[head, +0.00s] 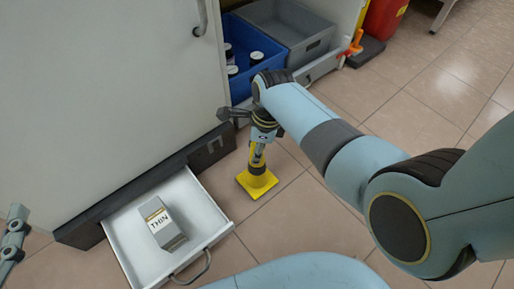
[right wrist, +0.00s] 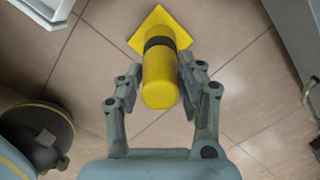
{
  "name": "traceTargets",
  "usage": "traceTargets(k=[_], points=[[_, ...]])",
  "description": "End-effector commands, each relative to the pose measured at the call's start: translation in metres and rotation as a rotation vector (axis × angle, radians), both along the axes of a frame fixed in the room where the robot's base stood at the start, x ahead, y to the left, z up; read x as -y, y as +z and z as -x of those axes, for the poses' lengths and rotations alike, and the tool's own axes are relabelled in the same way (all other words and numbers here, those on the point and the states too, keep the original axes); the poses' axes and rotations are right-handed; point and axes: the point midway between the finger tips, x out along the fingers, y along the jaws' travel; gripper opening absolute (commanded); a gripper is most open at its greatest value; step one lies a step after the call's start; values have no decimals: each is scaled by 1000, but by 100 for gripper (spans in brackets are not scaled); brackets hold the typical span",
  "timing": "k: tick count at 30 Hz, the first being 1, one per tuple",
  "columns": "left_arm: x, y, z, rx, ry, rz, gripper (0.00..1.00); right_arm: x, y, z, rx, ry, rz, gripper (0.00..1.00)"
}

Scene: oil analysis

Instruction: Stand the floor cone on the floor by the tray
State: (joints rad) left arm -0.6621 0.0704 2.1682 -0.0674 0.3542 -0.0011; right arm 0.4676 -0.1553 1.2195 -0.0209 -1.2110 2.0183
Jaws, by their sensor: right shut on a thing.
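The yellow floor cone (head: 257,181), with a square base and a dark band, is upright on or just above the tiles, right of the white pulled-out tray (head: 222,232). I cannot tell whether its base touches the floor. My right gripper (head: 262,140) is shut on its upper part from above. In the right wrist view the fingers of the gripper (right wrist: 163,72) lie on both sides of the cone (right wrist: 160,90). A grey carton marked THIN (head: 163,224) lies in the tray. Part of my left gripper (head: 14,238) shows at the left edge; its jaws are unclear.
A white cabinet (head: 100,90) stands behind the tray. An open drawer behind the cone holds a blue bin (head: 238,88) with several bottles and a grey bin (head: 305,50). A red container (head: 382,18) stands at the back. The tiles right of the cone are clear.

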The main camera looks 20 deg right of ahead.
Motion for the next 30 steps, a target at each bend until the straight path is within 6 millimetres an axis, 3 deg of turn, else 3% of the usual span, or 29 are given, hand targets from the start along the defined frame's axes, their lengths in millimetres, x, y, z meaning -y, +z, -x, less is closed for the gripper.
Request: traceTargets(k=[7,8,13,24,30], points=[[0,4,-3,19,-2,0,40,0,-2,0,0,0,0,0],[0,5,-3,22,-2,0,40,0,-2,0,0,0,0,40],[1,5,-4,23,-2,0,40,0,-2,0,0,0,0,61],[0,5,-4,15,-1,0,40,0,1,0,1,0,0,61],[-4,-34,24,-183,20,-1,40,2,15,0,2,0,0,61]])
